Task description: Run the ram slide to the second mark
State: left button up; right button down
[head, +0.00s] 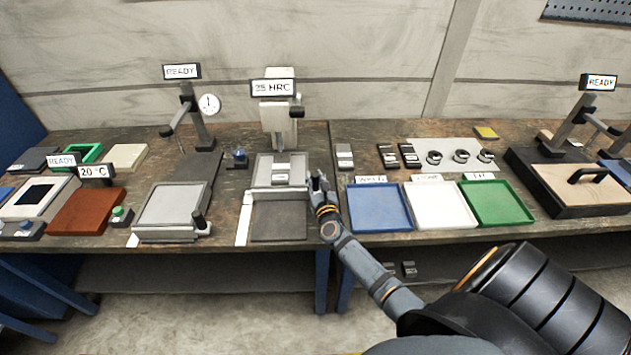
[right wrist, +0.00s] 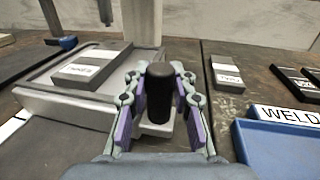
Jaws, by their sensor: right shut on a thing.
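The ram slide (head: 265,171) is a grey plate under the tester with the "35 HRC" sign (head: 272,87). A grey labelled block (head: 281,167) lies on it and also shows in the right wrist view (right wrist: 92,66). My right gripper (head: 318,183) is at the slide's right front corner. In the right wrist view its fingers are shut on an upright black knob (right wrist: 159,92) beside the plate (right wrist: 70,103). A white strip (head: 244,217) runs along the left of the dark base (head: 279,221); its marks are too small to read. My left gripper is out of view.
Blue (head: 380,228), white (head: 440,223) and green (head: 496,221) trays stand to the right of my right gripper. A similar plate with a dark handle (head: 172,207) stands to the left. The dark base in front of the slide is bare.

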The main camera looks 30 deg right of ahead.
jog(key=x, duration=0.2)
jog(key=b+x, duration=0.1)
jog(key=x, duration=0.1)
jog(key=shift+d+f, duration=0.1)
jog(key=shift+d, duration=0.3)
jog(key=shift+s, duration=0.1)
jog(key=c, duration=1.1)
grip_release()
jog(key=shift+s, duration=0.1)
jog(key=v, duration=1.2)
